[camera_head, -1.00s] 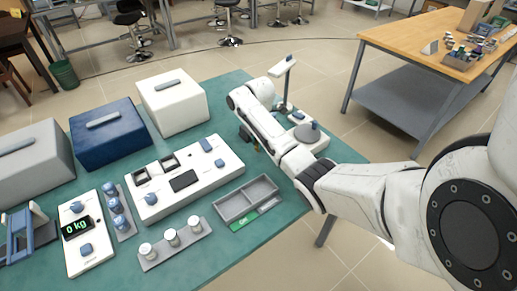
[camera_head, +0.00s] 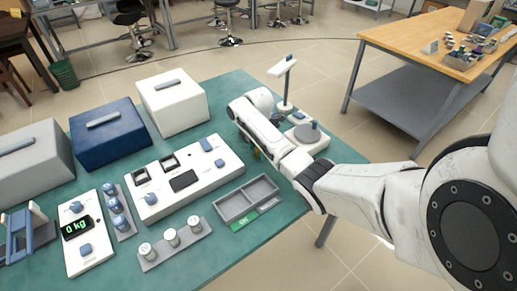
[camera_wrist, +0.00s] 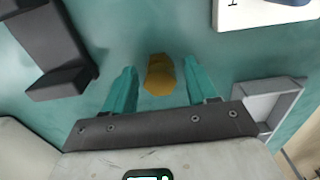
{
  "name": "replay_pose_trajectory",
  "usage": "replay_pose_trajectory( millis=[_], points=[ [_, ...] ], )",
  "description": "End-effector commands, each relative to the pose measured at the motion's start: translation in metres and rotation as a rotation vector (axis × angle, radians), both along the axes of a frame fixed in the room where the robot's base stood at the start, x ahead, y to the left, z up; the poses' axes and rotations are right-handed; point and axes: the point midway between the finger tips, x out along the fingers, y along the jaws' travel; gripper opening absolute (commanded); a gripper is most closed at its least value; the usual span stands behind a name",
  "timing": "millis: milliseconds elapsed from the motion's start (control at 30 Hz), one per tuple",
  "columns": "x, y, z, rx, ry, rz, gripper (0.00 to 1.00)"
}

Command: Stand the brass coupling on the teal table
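The brass coupling (camera_wrist: 160,75) shows in the wrist view as a dull yellow piece over the teal table (camera_wrist: 130,40). It lies between the two teal fingers of my gripper (camera_wrist: 160,82), with a gap on each side. The fingers are spread and do not touch it. I cannot tell its exact height from this view. In the head view a small brass-coloured patch (camera_head: 257,153) shows beside my wrist, on the teal table (camera_head: 232,90). My arm hides most of the gripper there.
A white panel unit (camera_head: 215,175) and a grey divided tray (camera_head: 247,199) are left of my arm. A white device with a round grey plate (camera_head: 307,133) stands beyond it. Furnace boxes (camera_head: 173,103) line the back left. Bare table lies around the coupling.

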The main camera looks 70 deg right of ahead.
Motion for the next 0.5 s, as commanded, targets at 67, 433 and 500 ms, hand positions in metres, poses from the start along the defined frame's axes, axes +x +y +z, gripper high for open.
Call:
replay_pose_trajectory(
  millis=[67, 433, 500],
  points=[
    [0.0, 0.0, 0.0, 0.0, 0.0, 0.0, 0.57],
    [0.001, -0.001, 0.024, -0.002, -0.003, 0.001, 0.57],
    [0.001, -0.001, 0.038, -0.003, -0.004, 0.0, 0.57]
  ],
)
